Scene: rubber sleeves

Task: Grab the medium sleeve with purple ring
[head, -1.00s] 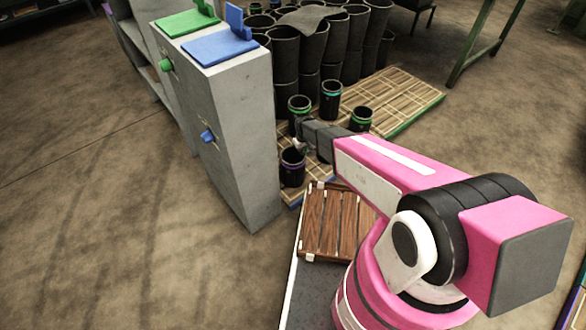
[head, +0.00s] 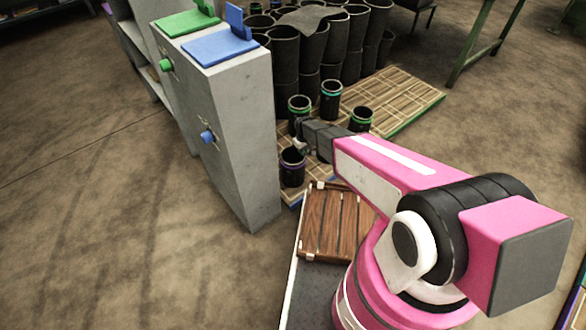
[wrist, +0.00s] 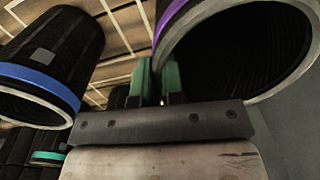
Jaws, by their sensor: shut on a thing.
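The sleeve with the purple ring (head: 292,170) is a black open-topped cylinder standing at the near left end of the slatted platform (head: 405,95). My gripper (head: 299,147) is at its rim, on the far right side. In the wrist view the sleeve (wrist: 183,14) shows its purple band and wide open mouth at upper right. My gripper's green fingertips (wrist: 156,80) are shut on the sleeve's wall at the rim. The part of the wall between the fingers is mostly hidden.
A blue-ringed sleeve (wrist: 45,75) is left in the wrist view. A grey pillar (head: 245,150) stands just left. A wooden crate (head: 335,225) lies in front. Tall dark sleeves (head: 285,65) stand behind.

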